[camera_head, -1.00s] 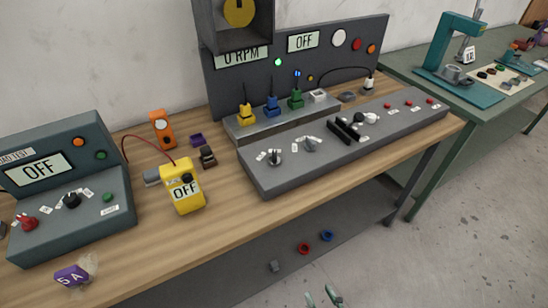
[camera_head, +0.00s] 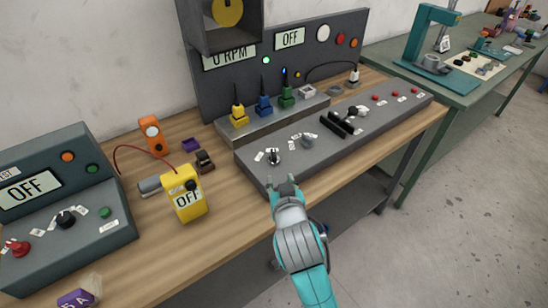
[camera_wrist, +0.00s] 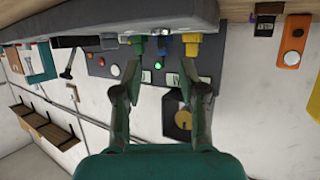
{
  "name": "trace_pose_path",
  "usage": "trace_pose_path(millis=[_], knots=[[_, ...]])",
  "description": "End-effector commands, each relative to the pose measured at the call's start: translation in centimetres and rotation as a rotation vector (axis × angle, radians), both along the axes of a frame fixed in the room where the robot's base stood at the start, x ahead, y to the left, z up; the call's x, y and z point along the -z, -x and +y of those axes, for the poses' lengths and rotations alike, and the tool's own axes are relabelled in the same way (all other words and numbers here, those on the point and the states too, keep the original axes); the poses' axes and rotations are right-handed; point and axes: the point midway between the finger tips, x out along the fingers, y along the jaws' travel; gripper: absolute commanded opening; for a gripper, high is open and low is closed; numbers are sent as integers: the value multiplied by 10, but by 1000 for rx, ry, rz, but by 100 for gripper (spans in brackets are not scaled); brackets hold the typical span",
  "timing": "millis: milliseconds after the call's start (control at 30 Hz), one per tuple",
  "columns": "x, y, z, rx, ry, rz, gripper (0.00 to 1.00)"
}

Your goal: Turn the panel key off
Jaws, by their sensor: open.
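The sloped grey control panel (camera_head: 375,115) stands on the wooden bench. At its left end is a small key-like switch (camera_head: 274,157) with white labels around it, and a grey knob (camera_head: 307,141) sits to its right. The label text is too small to read. My gripper (camera_head: 284,181) is just in front of the panel's front edge, below the switch in the picture, apart from it. In the wrist view my gripper (camera_wrist: 160,75) shows two spread fingers with nothing between them. The switch cannot be made out in the wrist view.
A yellow meter (camera_head: 186,195) reading OFF stands left of my gripper. A teal test box (camera_head: 75,255) is farther left. The bench front between meter and gripper is clear.

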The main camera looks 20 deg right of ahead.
Motion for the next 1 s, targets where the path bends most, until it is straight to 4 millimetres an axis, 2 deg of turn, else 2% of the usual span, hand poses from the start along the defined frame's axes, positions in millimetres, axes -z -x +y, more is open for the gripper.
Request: trace_pose_path(millis=[100, 267, 467, 800, 1000], knots=[[-14, -10, 2, 18, -11, -1, 42], [-18, -16, 1, 27, -16, 2, 42], [-8, -38, -4, 27, -15, 4, 42], [14, -90, -15, 26, -15, 3, 42], [22, -107, -18, 25, -15, 3, 42]])
